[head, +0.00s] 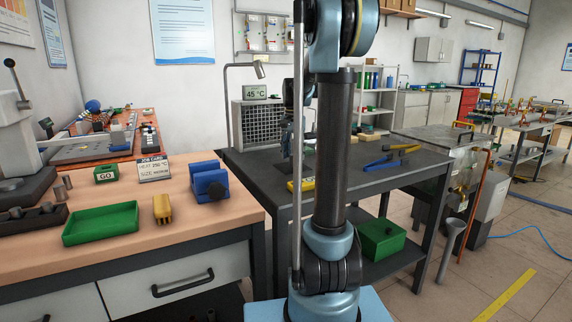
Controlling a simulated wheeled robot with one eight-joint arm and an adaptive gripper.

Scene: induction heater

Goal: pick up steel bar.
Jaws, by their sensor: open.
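Short grey metal cylinders stand on the wooden bench at the left; one steel bar (68,182) is beside the green GO block (106,174). A dark holder (30,219) at the bench's left edge bears more small dark metal pieces; I cannot tell their exact shape. A job card (154,168) reads heat 250 °C and a size that looks like medium. My gripper (291,152) is partly hidden behind my arm, over the dark table, well to the right of the bars. It is open, and I see nothing held in it.
On the bench are a green tray (101,223), a yellow-brown block (162,210), a blue vise-like block (209,183) and a press (18,140).

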